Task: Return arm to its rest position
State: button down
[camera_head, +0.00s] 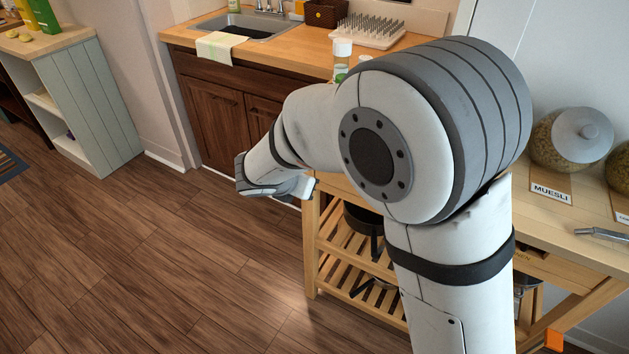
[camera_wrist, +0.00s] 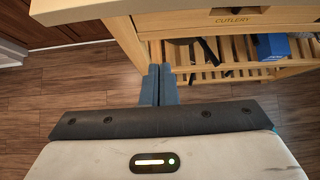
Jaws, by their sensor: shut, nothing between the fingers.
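My arm fills the middle and right of the head view, bent, with its wrist end out to the left over the floor. The fingers are hidden there behind the wrist. In the wrist view my gripper (camera_wrist: 160,85) shows as two blue-grey fingers pressed together, with nothing between them. The fingers point toward the front leg of a wooden trolley, whose top edge (camera_wrist: 75,12) and drawer (camera_wrist: 230,18) labelled "CUTLERY" are close ahead. I cannot tell whether the fingertips touch the leg.
The wooden trolley (camera_head: 559,228) stands beside my arm and carries a muesli jar (camera_head: 553,150). A sink counter (camera_head: 297,55) with dark cabinets (camera_head: 212,117) is behind. A grey-green shelf unit (camera_head: 90,100) stands left. The wooden floor (camera_head: 130,240) at left is clear.

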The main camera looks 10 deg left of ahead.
jog(key=s+d+r+m+g+h+p, duration=0.1)
jog(key=s+d+r+m+g, duration=0.3)
jog(key=d+m, duration=0.6)
jog(key=s+d+r+m+g+p, duration=0.15)
jog(key=d+r+m, duration=0.4)
jog(key=d, duration=0.75)
jog(key=s+d+r+m+y+p, duration=0.2)
jog(key=s+d+r+m+y, duration=0.1)
jog(key=s+d+m, duration=0.6)
jog(key=shift+s+m, duration=2.05)
jog(key=shift+m, duration=2.1)
jog(key=shift+g, duration=0.25)
